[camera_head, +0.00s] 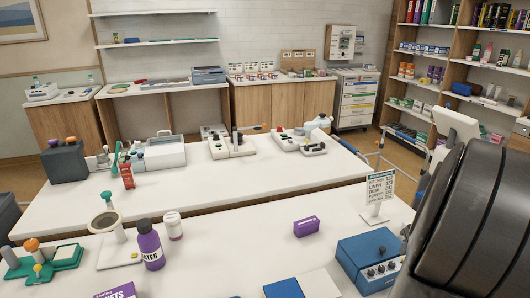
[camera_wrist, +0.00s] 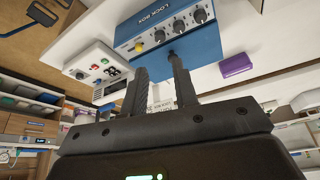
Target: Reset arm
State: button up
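My gripper (camera_wrist: 157,64) shows in the wrist view with its two dark fingers apart and nothing held between them. A blue lock box (camera_wrist: 205,42) with dark knobs and a yellow button lies beyond the fingertips; whether the right fingertip touches it I cannot tell. The lock box also stands at the front right of the near table in the head view (camera_head: 359,250). My dark arm fills the right edge of the head view and hides what is behind it; the gripper itself cannot be made out there.
A purple box (camera_head: 306,226) and a printed sign (camera_head: 379,190) stand near the lock box. A purple bottle (camera_head: 150,246), white jar (camera_head: 173,226) and green stand (camera_head: 66,256) are at left. The near table's middle (camera_head: 235,235) is clear. A white device (camera_wrist: 94,64) sits beside the lock box.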

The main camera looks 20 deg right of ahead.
jog(key=w+a+r+n, duration=0.1)
jog(key=w+a+r, duration=0.2)
jog(key=w+a, duration=0.3)
jog(key=w+a+r, duration=0.3)
jog(key=w+a, duration=0.2)
jog(key=a, duration=0.2)
jog(key=w+a+r+n+t, duration=0.1)
jog(key=w+a+r, duration=0.15)
jog(key=a, duration=0.75)
jog(key=w+a+r+t, duration=0.2)
jog(key=a+r, duration=0.2)
jog(key=a, duration=0.5)
jog(key=s+a+r+y, duration=0.1)
jog(key=s+a+r, duration=0.1)
jog(key=a, duration=0.4)
jog(key=s+f, duration=0.2)
jog(key=s, duration=0.6)
jog(key=s+f+n+g, duration=0.1)
jog(key=s+f, duration=0.2)
jog(key=s, duration=0.6)
jog(key=shift+g, duration=0.3)
jog(key=shift+c, duration=0.2)
